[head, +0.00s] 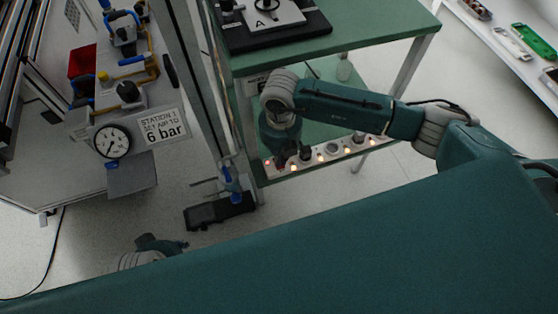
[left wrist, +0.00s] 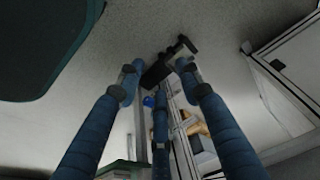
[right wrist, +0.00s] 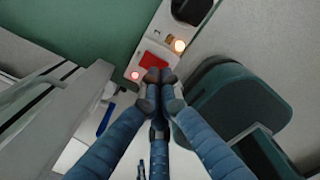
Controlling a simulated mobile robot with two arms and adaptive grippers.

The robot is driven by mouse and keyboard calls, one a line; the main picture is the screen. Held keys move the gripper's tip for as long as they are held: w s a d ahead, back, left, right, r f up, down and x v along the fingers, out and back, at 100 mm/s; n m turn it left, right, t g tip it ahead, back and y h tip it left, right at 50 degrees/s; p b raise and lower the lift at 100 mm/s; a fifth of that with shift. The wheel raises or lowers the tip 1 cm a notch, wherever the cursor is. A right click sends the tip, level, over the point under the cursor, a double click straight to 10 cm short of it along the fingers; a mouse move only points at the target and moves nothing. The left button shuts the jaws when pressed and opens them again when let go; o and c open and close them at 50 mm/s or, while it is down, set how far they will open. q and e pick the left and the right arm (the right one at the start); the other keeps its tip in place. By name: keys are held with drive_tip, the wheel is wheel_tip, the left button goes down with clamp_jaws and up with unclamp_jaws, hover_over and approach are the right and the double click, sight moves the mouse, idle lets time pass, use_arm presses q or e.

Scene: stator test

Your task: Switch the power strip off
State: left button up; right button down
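The white power strip (head: 320,158) runs along the front edge of the green table's lower shelf, with several sockets and glowing orange lights. Its left end shows in the right wrist view (right wrist: 137,60), with a red switch (right wrist: 151,66) and a small glowing red light (right wrist: 135,75). My right gripper (right wrist: 159,77) is shut, fingertips together and empty, at the switch's lower edge. I cannot tell whether they touch. In the head view the right gripper (head: 283,161) hides part of the strip's left end. My left gripper (left wrist: 156,68) is open and empty, away from the strip.
The green table (head: 360,38) stands above the strip, with its leg left of my right gripper. A station with a gauge (head: 112,142) and a "6 bar" sign (head: 164,129) stands at left. A black device (head: 218,211) is below. A white shelf (head: 500,35) is at right.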

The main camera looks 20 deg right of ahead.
drive_tip(key=shift+f, duration=0.1)
use_arm(q)
drive_tip(key=shift+w+r, duration=0.15)
drive_tip(key=shift+r, duration=0.25)
drive_tip(key=shift+s+r, duration=0.2)
drive_tip(key=shift+s, duration=0.15)
use_arm(e)
drive_tip(key=shift+f, duration=0.2)
use_arm(q)
drive_tip(key=shift+r, duration=0.1)
use_arm(e)
drive_tip(key=shift+f, duration=0.1)
use_arm(q)
drive_tip(key=shift+w+r, duration=0.15)
drive_tip(key=shift+r, duration=0.2)
drive_tip(key=shift+a, duration=0.1)
drive_tip(key=shift+r+b, duration=0.35)
drive_tip(key=shift+r, duration=0.05)
use_arm(e)
drive_tip(key=shift+f, duration=0.15)
use_arm(q)
drive_tip(key=shift+w+r, duration=0.1)
